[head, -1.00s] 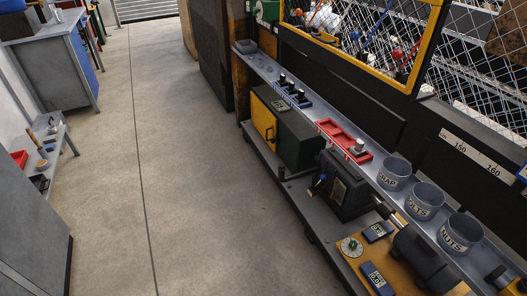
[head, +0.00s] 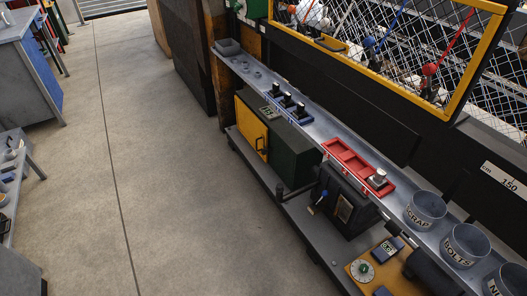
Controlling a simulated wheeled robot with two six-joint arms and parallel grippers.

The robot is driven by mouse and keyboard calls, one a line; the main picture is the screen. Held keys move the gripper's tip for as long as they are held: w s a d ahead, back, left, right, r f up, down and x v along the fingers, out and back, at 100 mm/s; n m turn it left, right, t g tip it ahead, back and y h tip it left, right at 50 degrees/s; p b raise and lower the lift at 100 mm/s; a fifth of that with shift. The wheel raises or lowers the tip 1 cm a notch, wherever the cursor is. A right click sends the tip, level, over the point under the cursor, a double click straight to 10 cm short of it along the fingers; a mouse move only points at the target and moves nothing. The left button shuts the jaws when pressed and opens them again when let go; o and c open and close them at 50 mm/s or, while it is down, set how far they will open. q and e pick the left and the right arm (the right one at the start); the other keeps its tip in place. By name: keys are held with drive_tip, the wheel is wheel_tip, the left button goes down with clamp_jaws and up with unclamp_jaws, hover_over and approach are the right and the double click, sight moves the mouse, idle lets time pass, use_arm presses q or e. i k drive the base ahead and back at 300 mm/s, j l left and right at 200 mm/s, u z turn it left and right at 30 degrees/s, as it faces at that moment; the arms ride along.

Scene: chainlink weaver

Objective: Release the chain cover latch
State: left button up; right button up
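A dark green machine box (head: 287,139) stands on the low grey deck along the right side. Neither of my grippers is in view.
A narrow shelf (head: 315,127) above the machines holds a blue rack (head: 289,108), a red tray (head: 352,161) and labelled bins (head: 426,209). A yellow-framed mesh guard (head: 446,113) stands behind. Open concrete floor (head: 165,190) lies left, with benches (head: 40,70) at the far left.

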sight(265, 153)
drive_tip(key=z, duration=0.5)
drive_tip(key=i+j+z, duration=0.15)
drive_tip(key=j+z, duration=0.25)
drive_tip(key=i+j+z, duration=0.1)
drive_tip(key=j+z, duration=1.2)
drive_tip(key=l, duration=0.1)
